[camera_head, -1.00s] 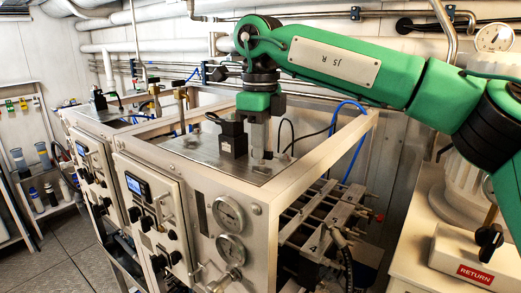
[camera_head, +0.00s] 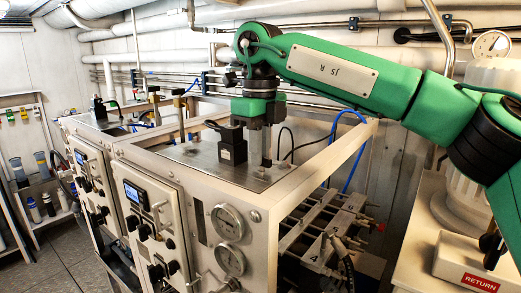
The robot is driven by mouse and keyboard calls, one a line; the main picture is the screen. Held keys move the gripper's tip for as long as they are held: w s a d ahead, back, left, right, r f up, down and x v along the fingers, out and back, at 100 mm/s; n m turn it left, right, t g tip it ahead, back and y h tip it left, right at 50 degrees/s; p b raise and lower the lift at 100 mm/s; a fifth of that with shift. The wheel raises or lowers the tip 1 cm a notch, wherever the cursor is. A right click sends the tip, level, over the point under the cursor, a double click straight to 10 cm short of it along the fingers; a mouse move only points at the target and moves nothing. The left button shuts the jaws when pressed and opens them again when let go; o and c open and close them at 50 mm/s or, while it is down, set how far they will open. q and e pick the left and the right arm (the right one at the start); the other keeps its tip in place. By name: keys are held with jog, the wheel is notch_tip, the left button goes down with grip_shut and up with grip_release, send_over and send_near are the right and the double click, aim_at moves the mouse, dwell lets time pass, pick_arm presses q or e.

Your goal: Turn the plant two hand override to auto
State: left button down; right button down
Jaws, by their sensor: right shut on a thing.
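The near plant cabinet (camera_head: 162,152) has a metal top plate. A black box-shaped unit (camera_head: 232,143) stands on that plate. My right gripper (camera_head: 261,160) points straight down just right of the black unit, its fingertips low over the plate. It is shut on a small part there, which fits the override; the fingers hide that part, so its position cannot be read. No auto marking is legible. My left gripper is not in view.
The cabinet's pale frame rail (camera_head: 312,165) surrounds the plate, with a blue hose (camera_head: 358,150) at its back right corner. Gauges (camera_head: 228,222) and knobs line the front. A second, similar cabinet (camera_head: 88,165) stands beyond. A box marked RETURN (camera_head: 480,262) is at the right.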

jog(key=c, duration=1.5)
grip_release()
jog(key=shift+r, duration=0.15)
notch_tip(320, 180, up, 14)
jog(key=shift+a+f+p, duration=0.1)
jog(key=shift+f+p, duration=0.1)
jog(key=shift+p, duration=0.2)
